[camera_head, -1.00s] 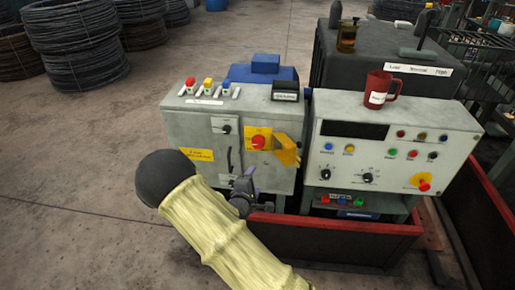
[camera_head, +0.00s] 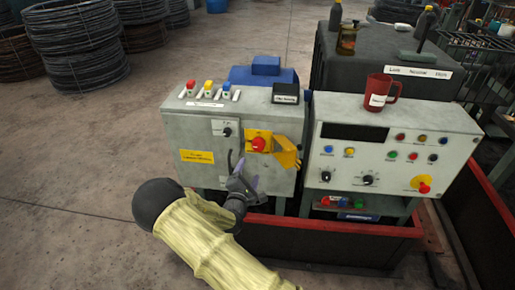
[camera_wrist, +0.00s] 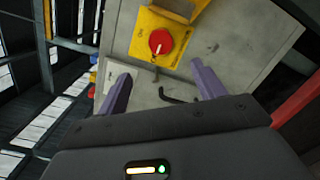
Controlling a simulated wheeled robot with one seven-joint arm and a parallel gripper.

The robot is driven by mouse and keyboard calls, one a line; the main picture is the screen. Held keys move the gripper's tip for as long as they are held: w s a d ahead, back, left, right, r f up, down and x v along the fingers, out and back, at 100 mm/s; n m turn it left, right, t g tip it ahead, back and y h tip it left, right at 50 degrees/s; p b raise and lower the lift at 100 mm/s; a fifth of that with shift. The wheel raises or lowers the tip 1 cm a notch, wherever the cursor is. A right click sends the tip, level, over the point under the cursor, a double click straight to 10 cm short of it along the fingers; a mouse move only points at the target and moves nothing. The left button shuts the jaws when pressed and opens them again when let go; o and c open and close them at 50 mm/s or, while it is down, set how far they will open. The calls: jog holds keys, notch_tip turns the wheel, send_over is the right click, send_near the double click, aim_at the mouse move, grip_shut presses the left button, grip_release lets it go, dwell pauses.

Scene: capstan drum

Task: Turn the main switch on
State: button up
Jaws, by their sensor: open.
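The grey control cabinet (camera_head: 185,135) has a red rotary switch (camera_head: 258,144) on a yellow plate (camera_head: 249,134) on its front. A yellow flap (camera_head: 287,152) stands out at the right of the switch. My gripper (camera_head: 247,174) is just below the switch, in front of the cabinet. In the wrist view the red switch (camera_wrist: 160,42) shows above and between the tips of my two purple fingers (camera_wrist: 160,75), apart from both. My gripper is open with nothing between the fingers. A bent black handle (camera_wrist: 178,97) shows lower down, between the fingers.
A small black knob (camera_head: 227,132) is left of the switch. Several coloured buttons (camera_head: 208,84) sit on the cabinet top. A second panel (camera_head: 395,140) with a red mug (camera_head: 381,91) on top stands at right. A red-edged low wall (camera_head: 330,227) runs in front.

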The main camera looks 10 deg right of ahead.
aim_at(258, 147)
jog(key=p+x, duration=0.2)
jog(key=x, duration=1.1)
jog(key=shift+w+d+p, duration=0.1)
jog(key=shift+w+p, duration=0.1)
jog(key=shift+p, duration=0.1)
jog(key=c, duration=1)
